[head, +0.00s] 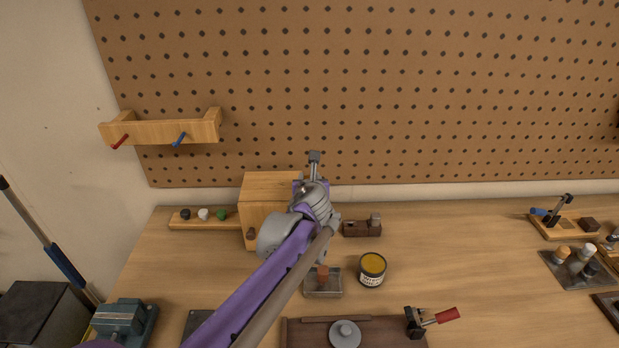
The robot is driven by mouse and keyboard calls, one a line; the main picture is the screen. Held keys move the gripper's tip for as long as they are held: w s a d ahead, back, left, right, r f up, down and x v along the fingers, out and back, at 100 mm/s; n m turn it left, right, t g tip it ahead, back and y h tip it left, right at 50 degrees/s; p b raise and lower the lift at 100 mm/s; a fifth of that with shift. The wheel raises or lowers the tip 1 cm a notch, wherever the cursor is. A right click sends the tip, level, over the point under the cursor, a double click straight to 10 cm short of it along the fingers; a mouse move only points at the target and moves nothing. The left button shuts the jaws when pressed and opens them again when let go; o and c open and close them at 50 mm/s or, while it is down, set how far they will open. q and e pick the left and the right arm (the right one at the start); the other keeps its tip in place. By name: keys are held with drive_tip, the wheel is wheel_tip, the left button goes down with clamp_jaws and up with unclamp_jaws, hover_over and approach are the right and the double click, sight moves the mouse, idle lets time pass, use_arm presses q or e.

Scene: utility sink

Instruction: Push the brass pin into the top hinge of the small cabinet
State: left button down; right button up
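The small cabinet (268,186) is a light wooden box at the back of the bench, with a dark round knob (251,233) low on its front. My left arm crosses in front of its right side and hides that part. The top hinge cannot be made out. My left gripper (314,158) is above and just right of the cabinet's top, in front of the pegboard. Its fingers are small and seen from behind, so I cannot tell whether they are open or shut. No brass pin is visible. My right gripper is not in view.
A dark wooden block (355,229) and a yellow-topped tin (372,265) stand right of my arm. A metal tray (334,290) is partly behind it. A red-handled clamp (432,321) sits at the front.

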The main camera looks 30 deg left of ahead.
use_arm(q)
drive_tip(key=shift+f+b, duration=1.05)
drive_tip(key=shift+f, duration=0.7)
drive_tip(key=shift+c, duration=2.2)
unclamp_jaws()
drive_tip(key=shift+s+d+r, duration=0.1)
drive_tip(key=v, duration=1)
drive_tip(key=shift+s, duration=0.3)
drive_tip(key=shift+d+r, duration=0.1)
drive_tip(key=shift+d, duration=0.05)
